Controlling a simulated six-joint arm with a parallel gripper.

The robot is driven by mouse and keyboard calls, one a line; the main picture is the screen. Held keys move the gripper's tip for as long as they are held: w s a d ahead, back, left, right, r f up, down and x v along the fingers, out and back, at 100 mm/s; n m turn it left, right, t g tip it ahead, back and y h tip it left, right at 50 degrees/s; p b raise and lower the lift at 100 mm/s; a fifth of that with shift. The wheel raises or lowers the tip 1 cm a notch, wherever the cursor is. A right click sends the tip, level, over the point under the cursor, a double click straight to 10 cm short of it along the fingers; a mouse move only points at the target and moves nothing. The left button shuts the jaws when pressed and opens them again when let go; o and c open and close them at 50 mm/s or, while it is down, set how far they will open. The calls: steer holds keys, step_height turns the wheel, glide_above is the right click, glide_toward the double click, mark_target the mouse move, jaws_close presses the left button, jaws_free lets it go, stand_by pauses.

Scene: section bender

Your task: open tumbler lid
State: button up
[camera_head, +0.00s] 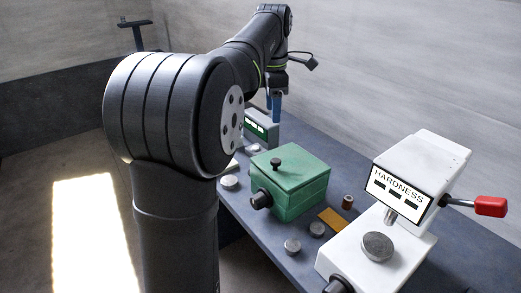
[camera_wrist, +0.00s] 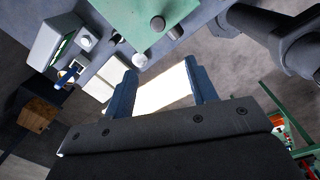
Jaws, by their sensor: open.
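The tumbler is a green box (camera_head: 300,196) on the bench, with a dark knob on its flat lid (camera_head: 288,165) and a dark round knob (camera_head: 260,200) low on its left side. The lid sits flat on the box. The green box also shows at the top of the wrist view (camera_wrist: 130,14), partly cut off by the frame edge. My gripper (camera_head: 274,108) is in the air behind the box in the head view, apart from it. In the wrist view its two blue fingers (camera_wrist: 162,84) stand wide apart with nothing held between them.
A white hardness tester (camera_head: 425,170) with a red-handled lever (camera_head: 489,206) stands at the right. A grey device with a green display (camera_head: 262,129) stands behind the green box, below my gripper. Several metal discs and a tan block (camera_head: 332,219) lie on the bench (camera_head: 335,150).

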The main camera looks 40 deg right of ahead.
mark_target(276, 160)
steer(key=f+n, duration=0.1)
steer(key=f, duration=0.4)
steer(key=d+f, duration=0.1)
steer(key=f, duration=0.5)
steer(key=d+f+n, duration=0.1)
steer(key=f, duration=0.5)
steer(key=shift+w+n+y, duration=0.15)
steer(key=shift+n+y, duration=0.15)
steer(key=shift+c, duration=0.2)
jaws_close()
